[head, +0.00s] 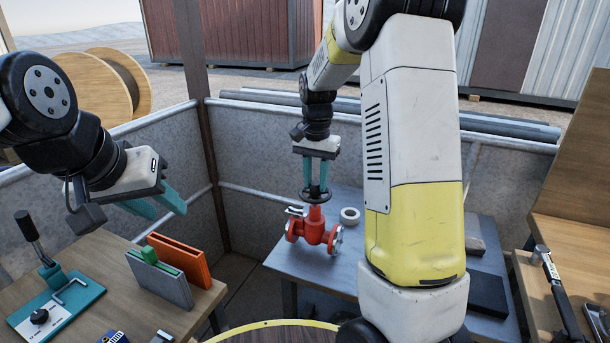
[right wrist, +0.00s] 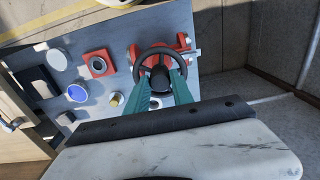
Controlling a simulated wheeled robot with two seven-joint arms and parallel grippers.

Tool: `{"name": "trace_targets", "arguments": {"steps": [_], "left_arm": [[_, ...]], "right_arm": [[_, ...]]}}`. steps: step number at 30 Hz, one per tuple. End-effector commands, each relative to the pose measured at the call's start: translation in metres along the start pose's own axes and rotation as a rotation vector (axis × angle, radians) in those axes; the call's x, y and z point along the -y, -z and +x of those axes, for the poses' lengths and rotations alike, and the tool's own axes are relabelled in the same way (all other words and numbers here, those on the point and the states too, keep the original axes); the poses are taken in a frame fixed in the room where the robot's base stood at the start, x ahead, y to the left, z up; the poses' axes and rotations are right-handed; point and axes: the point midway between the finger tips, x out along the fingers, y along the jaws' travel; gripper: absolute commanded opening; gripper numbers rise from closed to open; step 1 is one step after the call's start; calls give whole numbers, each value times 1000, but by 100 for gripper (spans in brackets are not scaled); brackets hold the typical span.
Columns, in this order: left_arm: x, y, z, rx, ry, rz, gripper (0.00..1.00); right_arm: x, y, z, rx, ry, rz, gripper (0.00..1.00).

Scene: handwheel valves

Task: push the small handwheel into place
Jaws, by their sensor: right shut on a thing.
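The small handwheel is a dark ring with a hub, at the top of the red valve (head: 313,232) in the head view. It shows more clearly as a black ring (right wrist: 136,63) in the right wrist view, in front of the red valve body (right wrist: 186,40). My right gripper (head: 316,190) points straight down above the valve and is shut on the handwheel, its teal fingers at the hub. I cannot tell how far down the stem the wheel sits. My left gripper (head: 160,208) is open and empty, to the left above the wooden bench.
The valve stands on a grey-blue table (head: 290,262) beside a white ring (head: 350,215). The right wrist view shows a red square part (right wrist: 98,64) and a blue disc (right wrist: 77,93) there. An orange panel (head: 182,262) stands on the left bench. Metal panels close the back.

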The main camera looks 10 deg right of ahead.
Motion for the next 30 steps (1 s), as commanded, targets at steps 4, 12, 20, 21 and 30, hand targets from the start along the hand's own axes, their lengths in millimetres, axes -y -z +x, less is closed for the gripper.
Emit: {"name": "trace_targets", "arguments": {"steps": [4, 12, 20, 21, 30], "left_arm": [[0, 0, 0, 0, 0, 0, 36], [0, 0, 0, 0, 0, 0, 36], [0, 0, 0, 0, 0, 0, 36], [0, 0, 0, 0, 0, 0, 36], [0, 0, 0, 0, 0, 0, 36]], "right_arm": [[0, 0, 0, 0, 0, 0, 0], [0, 0, 4, 0, 0, 0, 0], [0, 0, 9, -1, 1, 0, 0], [0, 0, 10, -1, 1, 0, 0], [0, 0, 16, 0, 0, 0, 0]]}}
